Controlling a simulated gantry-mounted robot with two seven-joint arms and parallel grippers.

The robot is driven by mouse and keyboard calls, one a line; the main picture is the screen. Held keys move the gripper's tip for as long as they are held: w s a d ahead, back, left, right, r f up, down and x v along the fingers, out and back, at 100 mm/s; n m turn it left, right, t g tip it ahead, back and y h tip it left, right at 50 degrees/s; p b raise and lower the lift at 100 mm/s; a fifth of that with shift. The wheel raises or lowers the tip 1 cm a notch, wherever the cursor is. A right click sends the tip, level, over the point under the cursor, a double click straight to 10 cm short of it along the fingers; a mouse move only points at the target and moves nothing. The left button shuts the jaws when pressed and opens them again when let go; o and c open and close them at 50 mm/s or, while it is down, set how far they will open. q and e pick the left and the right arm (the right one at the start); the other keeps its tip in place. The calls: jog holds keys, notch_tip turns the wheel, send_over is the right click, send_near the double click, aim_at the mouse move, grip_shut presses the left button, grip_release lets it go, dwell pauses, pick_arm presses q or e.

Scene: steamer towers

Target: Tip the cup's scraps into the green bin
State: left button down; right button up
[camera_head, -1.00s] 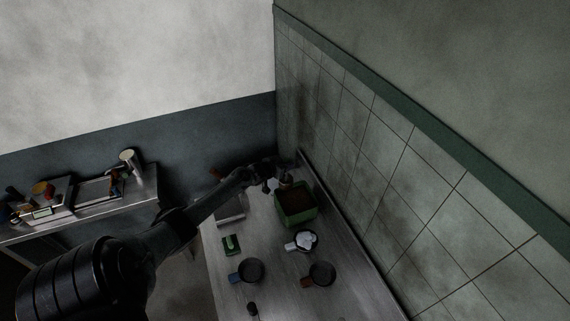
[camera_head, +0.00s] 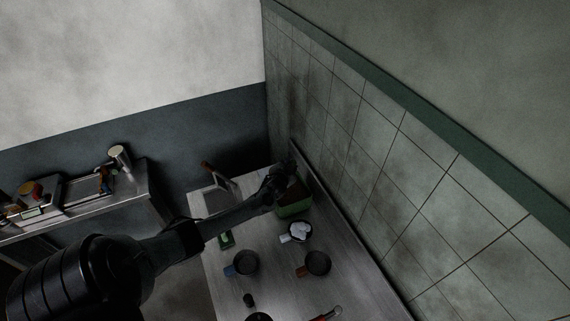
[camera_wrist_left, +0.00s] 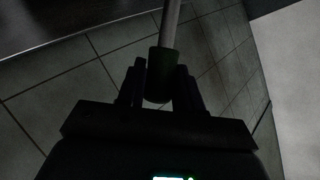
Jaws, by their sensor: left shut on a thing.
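The green bin (camera_head: 296,209) stands on the table by the tiled wall, its far part hidden behind my left gripper. My left gripper (camera_head: 287,172) is over the bin's far left side. In the left wrist view it (camera_wrist_left: 162,88) is shut on a dark handle (camera_wrist_left: 162,72) with a pale metal rod (camera_wrist_left: 170,22). The rod's far end is out of view, so I cannot tell whether it belongs to a cup. A white-handled cup (camera_head: 299,231) with white contents stands in front of the bin. My right gripper is not in view.
A blue-handled cup (camera_head: 243,263) and a brown-handled cup (camera_head: 317,263) stand nearer on the table. A green item (camera_head: 226,239) lies by the left edge. A red-handled thing (camera_head: 328,314) lies at the front. A side shelf (camera_head: 100,205) holds several things.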

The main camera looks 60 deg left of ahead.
pick_arm(q)
jog(key=shift+w+d+f+m+y+b, duration=0.2)
jog(key=shift+d+m+b, duration=0.1)
jog(key=shift+d, duration=0.1)
jog(key=shift+w+d+f+m+y+b, duration=0.1)
jog(key=shift+w+d+m+y+b, duration=0.1)
jog(key=shift+d+m, duration=0.15)
jog(key=shift+r, duration=0.2)
jog(key=shift+s+a, duration=0.1)
jog(key=shift+a, duration=0.05)
jog(key=shift+f, duration=0.1)
jog(key=shift+w+d+f+m+y+b, duration=0.2)
jog(key=shift+d+m+y+b, duration=0.1)
jog(key=shift+d, duration=0.1)
jog(key=shift+w+d+f+m+y+b, duration=0.1)
jog(key=shift+d+f+m+y+b, duration=0.05)
jog(key=shift+d+m+y+b, duration=0.15)
dwell(0.4)
